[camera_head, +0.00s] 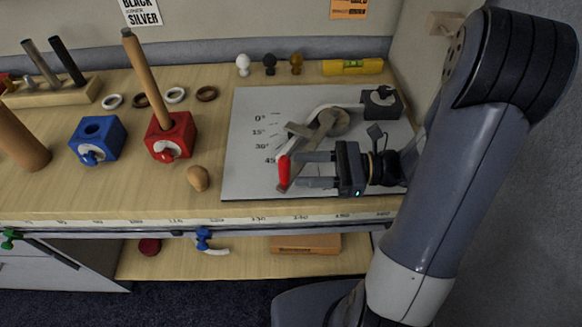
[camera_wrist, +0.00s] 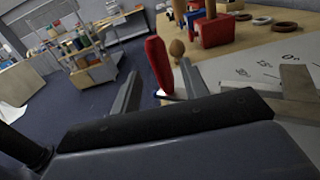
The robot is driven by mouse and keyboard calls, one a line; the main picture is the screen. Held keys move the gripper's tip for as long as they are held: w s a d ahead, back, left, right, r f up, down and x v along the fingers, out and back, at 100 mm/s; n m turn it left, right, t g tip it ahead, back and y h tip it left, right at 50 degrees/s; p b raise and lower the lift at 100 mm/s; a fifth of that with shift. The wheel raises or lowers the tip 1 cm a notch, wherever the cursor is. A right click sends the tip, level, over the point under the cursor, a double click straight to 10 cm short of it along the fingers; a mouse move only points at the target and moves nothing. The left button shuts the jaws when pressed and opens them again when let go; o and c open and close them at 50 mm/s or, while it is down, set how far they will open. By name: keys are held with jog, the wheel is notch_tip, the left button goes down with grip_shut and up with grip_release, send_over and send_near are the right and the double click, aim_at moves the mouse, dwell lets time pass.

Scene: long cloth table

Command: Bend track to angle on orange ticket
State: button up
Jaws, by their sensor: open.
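A pale plate (camera_head: 250,185) on the table carries printed angle marks (camera_head: 262,133); 0°, 15°, 30° and a partly hidden 45 can be read. A metal bending tool (camera_head: 333,122) with a pivot is mounted on it, and its lever ends in a red handle (camera_head: 284,172). The orange ticket (camera_head: 349,8) hangs on the wall, cut by the top edge; its text is unreadable. My gripper (camera_head: 292,169) is open, its fingertips close to the red handle. In the wrist view the handle (camera_wrist: 158,62) shows between the two fingers; I cannot tell whether they touch it.
A blue block (camera_head: 97,139) and a red block (camera_head: 172,136) with a wooden rod stand left of the plate. A wooden egg-shaped piece (camera_head: 198,178) is near the plate's left edge. A yellow level (camera_head: 353,66) and small knobs (camera_head: 270,64) lie at the back.

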jog(key=shift+s+d, duration=0.15)
jog(key=shift+d, duration=1.35)
jog(key=shift+s+d, duration=0.1)
jog(key=shift+d, duration=1.4)
jog(key=shift+o, duration=0.3)
